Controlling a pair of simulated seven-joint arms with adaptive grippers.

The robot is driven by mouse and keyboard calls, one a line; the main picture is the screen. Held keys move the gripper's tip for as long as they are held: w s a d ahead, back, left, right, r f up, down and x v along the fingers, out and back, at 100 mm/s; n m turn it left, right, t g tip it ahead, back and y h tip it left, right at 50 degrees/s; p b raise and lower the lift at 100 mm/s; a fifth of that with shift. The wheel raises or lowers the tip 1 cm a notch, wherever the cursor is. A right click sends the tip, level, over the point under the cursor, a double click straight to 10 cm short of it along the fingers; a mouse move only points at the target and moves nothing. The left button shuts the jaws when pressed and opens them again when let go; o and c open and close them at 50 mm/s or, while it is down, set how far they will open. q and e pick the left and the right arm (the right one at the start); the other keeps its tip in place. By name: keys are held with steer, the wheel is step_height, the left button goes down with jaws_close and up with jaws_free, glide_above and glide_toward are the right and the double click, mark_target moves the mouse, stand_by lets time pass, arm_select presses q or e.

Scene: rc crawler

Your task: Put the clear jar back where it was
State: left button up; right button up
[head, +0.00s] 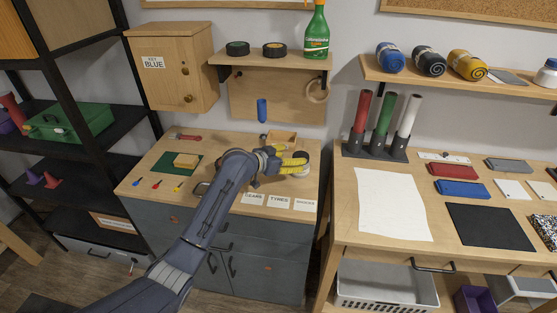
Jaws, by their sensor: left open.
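My left gripper (303,163), with yellow fingers, is over the back right of the left workbench. Its fingers are open around or just beside a pale, rounded thing that looks like the clear jar (303,154). The fingers hide much of it, and I cannot tell whether they touch it. My right gripper is not in this view.
A small wooden box (281,137) stands just behind my gripper. White label cards (279,202) lie at the bench front. A shelf (290,60) above holds tape rolls and a green spray bottle (316,32). The right table (340,200) stands across a narrow gap.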

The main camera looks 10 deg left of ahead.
arm_select(q)
steer(key=v, duration=0.6)
steer(key=shift+s+a+r, duration=0.2)
steer(key=shift+s, duration=0.05)
